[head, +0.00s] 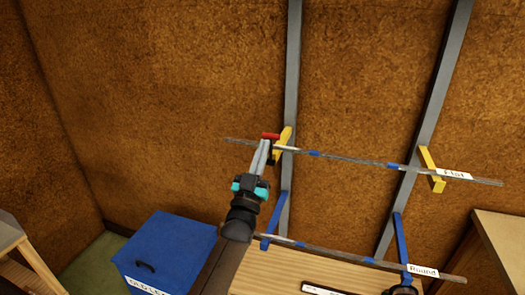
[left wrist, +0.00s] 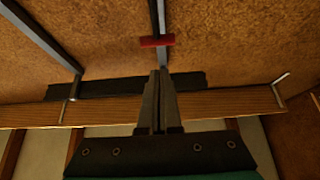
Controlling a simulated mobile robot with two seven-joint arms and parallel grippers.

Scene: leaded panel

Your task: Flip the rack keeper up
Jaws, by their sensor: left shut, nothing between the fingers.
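A small red bar, which looks like the rack keeper (head: 270,136), sits by the yellow arm of the left grey upright. It also shows in the left wrist view (left wrist: 156,41), lying crosswise over the upright. My left gripper (head: 266,145) is shut and empty, its fingertips close below the red bar. In the left wrist view the closed fingertips (left wrist: 160,73) point toward the bar; whether they touch it I cannot tell. A long thin rod labelled Flat (head: 350,159) rests across the two yellow arms (head: 431,171). My right gripper is not in view.
A lower rod labelled Round (head: 345,256) lies across the blue arms (head: 401,240). A blue lidded box (head: 165,250) stands at lower left. A wooden bench top (head: 255,280) is below the rack. Open space lies left of the rack.

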